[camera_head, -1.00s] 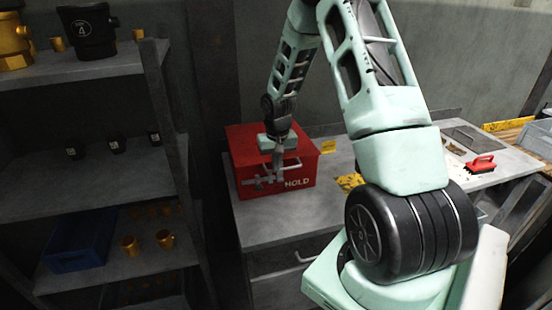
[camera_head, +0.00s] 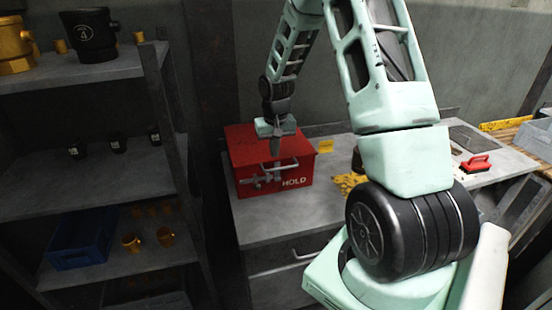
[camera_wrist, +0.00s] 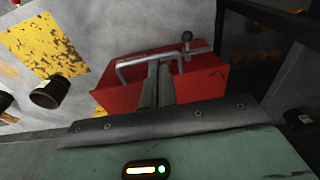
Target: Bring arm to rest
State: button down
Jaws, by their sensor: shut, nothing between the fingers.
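The red box stands on a grey cabinet top (camera_head: 275,218). A shelf rack (camera_head: 90,185) at left holds a blue bin (camera_head: 80,250) and brass and black cups. A red-handled brush (camera_head: 476,163) lies at right. A dark round item (camera_wrist: 50,92) shows in the wrist view.

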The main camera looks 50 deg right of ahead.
notch_tip(320, 180, up, 8)
jog(key=s+b, duration=0.1)
jog(key=shift+a+f+b, duration=0.25)
jog(key=shift+a+b, duration=0.1)
jog(key=shift+b, duration=0.05)
jog(key=shift+a, duration=0.1)
jog(key=s+a+f+n+y+b, duration=0.1)
jog(key=s+a+n+b, duration=0.15)
jog(key=a, duration=0.95)
jog(key=s+a+n+b, duration=0.1)
jog(key=a+n, duration=0.2)
jog(key=a, duration=0.8)
jog(key=s+a+f+n+b, duration=0.1)
jog(key=s+a+n, duration=0.3)
jog(key=s+a, duration=0.4)
jog(key=s+a+f+n+g+b, duration=0.1)
jog(key=s+a+n, duration=0.3)
jog(key=s+a, duration=0.4)
jog(key=s+f+b, duration=0.1)
jog(key=s, duration=0.4)
jog(key=shift+f, duration=0.3)
